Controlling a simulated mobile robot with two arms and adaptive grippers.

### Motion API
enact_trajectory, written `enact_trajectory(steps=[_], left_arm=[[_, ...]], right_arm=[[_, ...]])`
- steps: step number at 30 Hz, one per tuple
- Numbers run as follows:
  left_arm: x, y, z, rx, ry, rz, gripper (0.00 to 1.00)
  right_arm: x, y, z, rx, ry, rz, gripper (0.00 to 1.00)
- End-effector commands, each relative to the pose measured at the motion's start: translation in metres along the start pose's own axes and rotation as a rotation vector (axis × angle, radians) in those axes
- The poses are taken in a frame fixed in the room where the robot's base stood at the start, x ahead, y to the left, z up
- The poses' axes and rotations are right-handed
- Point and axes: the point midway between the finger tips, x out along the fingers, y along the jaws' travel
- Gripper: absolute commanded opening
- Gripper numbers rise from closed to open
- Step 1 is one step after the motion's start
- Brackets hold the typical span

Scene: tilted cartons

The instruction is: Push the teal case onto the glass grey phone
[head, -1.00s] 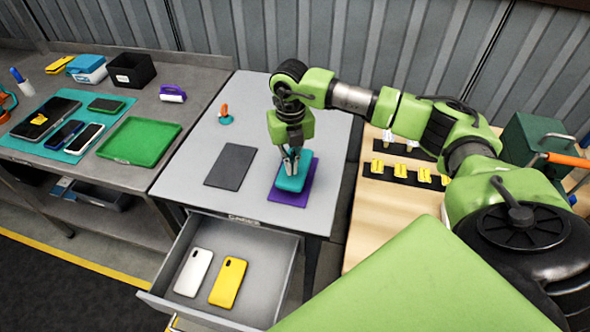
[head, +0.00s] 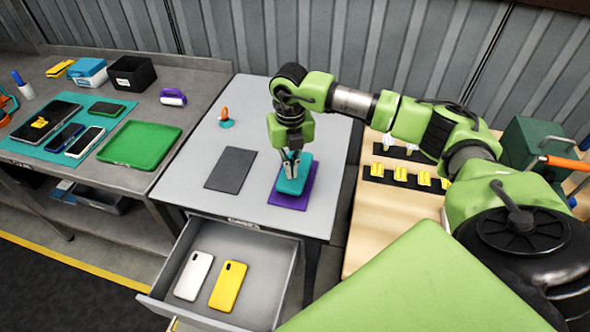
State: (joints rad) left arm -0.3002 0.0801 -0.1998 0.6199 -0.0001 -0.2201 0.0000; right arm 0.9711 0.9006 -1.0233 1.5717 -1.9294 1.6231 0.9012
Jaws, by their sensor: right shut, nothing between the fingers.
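The teal case (head: 299,179) lies on the purple mat (head: 287,201) on the grey table. My right gripper (head: 291,174) is shut, pointing down, with its fingertips at the left part of the teal case's top; whether they touch it is hard to tell. The glass grey phone cannot be made out; anything under the teal case is hidden. My left gripper does not show.
A dark grey pad (head: 230,170) lies left of the purple mat. A small orange-and-teal item (head: 225,118) stands behind it. The open drawer (head: 262,284) in front holds a white case (head: 194,276) and a yellow case (head: 228,287). A green tray (head: 140,145) is on the left bench.

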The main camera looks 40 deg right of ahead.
Motion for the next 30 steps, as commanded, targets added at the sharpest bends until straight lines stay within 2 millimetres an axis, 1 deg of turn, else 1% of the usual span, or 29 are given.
enact_trajectory(steps=[11, 30], left_arm=[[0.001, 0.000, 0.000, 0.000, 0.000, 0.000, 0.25], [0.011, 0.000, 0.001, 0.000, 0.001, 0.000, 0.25]], right_arm=[[0.001, 0.000, 0.000, 0.000, 0.000, 0.000, 0.00], [0.014, 0.000, 0.000, 0.000, 0.000, 0.000, 0.00]])
